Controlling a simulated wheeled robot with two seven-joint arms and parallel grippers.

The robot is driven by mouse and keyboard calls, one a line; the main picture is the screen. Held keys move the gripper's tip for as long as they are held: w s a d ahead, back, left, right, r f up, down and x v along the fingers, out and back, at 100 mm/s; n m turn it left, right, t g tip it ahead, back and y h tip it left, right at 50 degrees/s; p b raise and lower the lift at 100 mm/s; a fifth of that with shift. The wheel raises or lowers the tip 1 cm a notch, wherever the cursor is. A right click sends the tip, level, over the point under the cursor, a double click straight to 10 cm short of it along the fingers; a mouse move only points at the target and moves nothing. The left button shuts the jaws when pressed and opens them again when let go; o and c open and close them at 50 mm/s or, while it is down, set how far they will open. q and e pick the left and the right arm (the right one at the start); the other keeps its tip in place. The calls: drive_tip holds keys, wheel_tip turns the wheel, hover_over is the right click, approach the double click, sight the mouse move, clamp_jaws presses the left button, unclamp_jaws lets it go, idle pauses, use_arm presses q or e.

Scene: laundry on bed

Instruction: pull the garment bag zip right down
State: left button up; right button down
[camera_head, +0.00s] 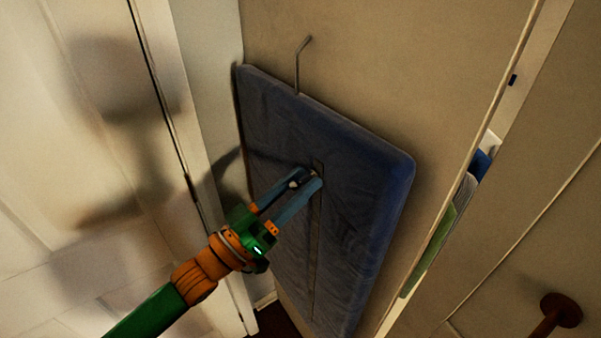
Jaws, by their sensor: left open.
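The blue garment bag (360,190) hangs flat against the beige wall from a grey hook (299,62). Its zip line (317,250) runs down the middle of the front. My left gripper (309,178) comes in from the lower left, with its fingertips at the upper part of the zip. The fingers are apart, with a small dark piece at the zip's upper end, probably the zip pull, close to the tips. I cannot tell whether the fingers touch it. The bag's lower end is cut off by the frame. My right gripper is not in view.
A pale panelled door (60,150) and its frame stand to the left of the bag. To the right, a narrow opening shows folded cloths in green, white and blue (481,163). A dark reddish-brown knob (561,309) sticks out at the lower right.

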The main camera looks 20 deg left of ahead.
use_arm(q)
drive_tip(key=shift+w+r, duration=0.1)
drive_tip(key=shift+w, duration=0.15)
drive_tip(key=shift+d, duration=0.1)
drive_tip(key=shift+s, duration=0.1)
drive_tip(key=shift+c, duration=0.2)
clamp_jaws()
idle(1.0)
